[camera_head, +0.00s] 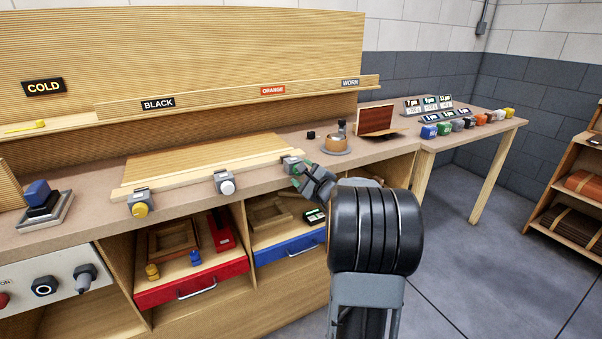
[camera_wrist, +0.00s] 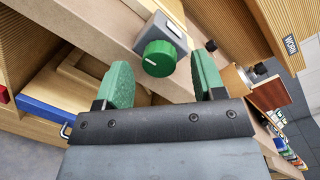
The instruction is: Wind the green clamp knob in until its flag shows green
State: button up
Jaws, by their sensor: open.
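The green clamp knob (camera_wrist: 158,59) shows in the wrist view with a white line on its face. It sits on the front of a grey clamp block (camera_wrist: 165,33) at the bench edge. The block has a small window on top, and I cannot make out a flag colour there. My gripper (camera_wrist: 160,78) is open, its two green-padded fingers apart. The knob appears between and ahead of the fingertips, with nothing gripped. In the head view my gripper (camera_head: 309,178) is close to the clamp block (camera_head: 291,163) and hides most of the green knob.
A yellow-knob clamp (camera_head: 140,204) and a white-knob clamp (camera_head: 225,184) stand left along the same bench edge. A pale board (camera_head: 205,158) lies behind them. Below are a red drawer (camera_head: 190,287) and a blue drawer (camera_head: 290,249). A round copper-coloured pot (camera_head: 336,144) stands to the right.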

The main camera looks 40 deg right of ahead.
jog(key=shift+w, duration=0.7)
jog(key=c, duration=0.9)
jog(key=shift+m+b, duration=0.85)
jog(key=shift+m, duration=0.35)
jog(key=o, duration=0.9)
